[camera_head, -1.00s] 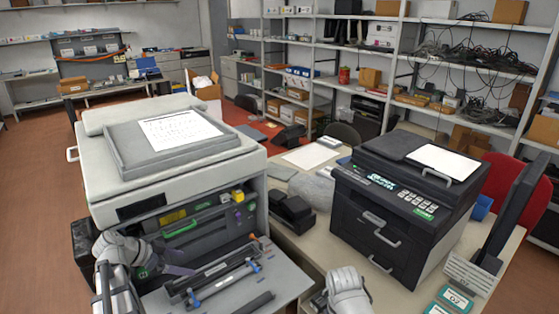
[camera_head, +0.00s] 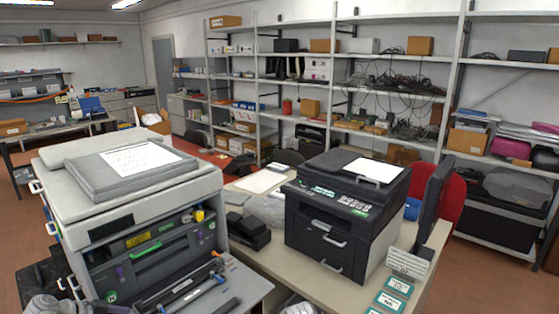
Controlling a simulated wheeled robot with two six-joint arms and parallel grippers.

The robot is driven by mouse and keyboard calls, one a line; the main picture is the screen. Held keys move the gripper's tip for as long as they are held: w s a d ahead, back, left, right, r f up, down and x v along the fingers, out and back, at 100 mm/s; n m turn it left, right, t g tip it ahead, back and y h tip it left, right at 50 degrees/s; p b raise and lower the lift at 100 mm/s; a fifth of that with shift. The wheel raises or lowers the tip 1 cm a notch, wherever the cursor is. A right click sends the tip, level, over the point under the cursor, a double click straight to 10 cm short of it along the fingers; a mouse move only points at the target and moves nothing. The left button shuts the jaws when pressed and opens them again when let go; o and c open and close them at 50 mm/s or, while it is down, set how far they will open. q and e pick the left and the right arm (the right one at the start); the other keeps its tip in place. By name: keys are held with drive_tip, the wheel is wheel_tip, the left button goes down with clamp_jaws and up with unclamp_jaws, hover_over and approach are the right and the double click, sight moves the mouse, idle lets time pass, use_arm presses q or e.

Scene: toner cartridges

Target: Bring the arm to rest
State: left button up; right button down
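Part of my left arm shows at the bottom left corner, and a pale part of my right arm at the bottom middle. No gripper fingers show clearly, so I cannot see either gripper's state. The large beige printer (camera_head: 75,215) stands open at the left. Inside are a yellow label (camera_head: 138,239), a green handle (camera_head: 146,249) and purple parts. Long dark cartridge-like parts with blue ends (camera_head: 190,287) lie on its open front door (camera_head: 250,284).
A black printer (camera_head: 325,250) with a white sheet (camera_head: 376,168) on top stands on the desk (camera_head: 265,272). A small black device (camera_head: 248,232) sits between the printers. Teal-and-white boxes (camera_head: 389,301) lie at the front right by a dark monitor (camera_head: 432,205). Shelves line the back.

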use_arm(q)
drive_tip(key=d+f+g, duration=0.1)
drive_tip(key=d, duration=0.2)
drive_tip(key=d+f+g, duration=0.1)
drive_tip(key=d, duration=0.3)
drive_tip(key=w+d+g, duration=0.1)
drive_tip(key=d, duration=0.3)
drive_tip(key=shift+d+f+n, duration=0.2)
drive_tip(key=shift+f+n, duration=0.1)
drive_tip(key=shift+f, duration=0.1)
drive_tip(key=s+d+f+n+g+y, duration=0.1)
drive_tip(key=s+d, duration=0.4)
drive_tip(key=d, duration=0.7)
drive_tip(key=s+d+f+n+g+y, duration=0.2)
drive_tip(key=s+d+y, duration=0.3)
drive_tip(key=d, duration=0.7)
drive_tip(key=shift+s+d+f+n+g+y, duration=0.3)
drive_tip(key=shift+s+g+y, duration=0.15)
drive_tip(key=shift+y, duration=0.25)
